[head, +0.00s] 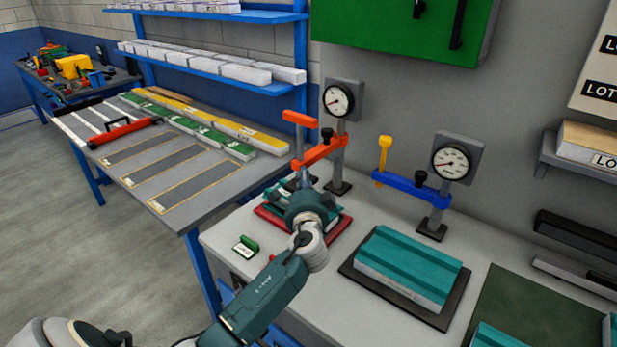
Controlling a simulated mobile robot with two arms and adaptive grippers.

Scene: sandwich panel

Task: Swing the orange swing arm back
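The orange swing arm (322,151) is joined to a grey post under a round gauge (338,100). It reaches left and toward me from the post, over a red base plate (345,226) that bears a teal block. An upright grey rod with an orange T-shaped handle (299,118) stands at its free end. My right gripper is not in view.
A blue swing arm (408,186) with a yellow handle (384,155) and a second gauge (452,162) stands to the right. A teal panel (408,262) lies in front of it. A grey table (125,190) stands left.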

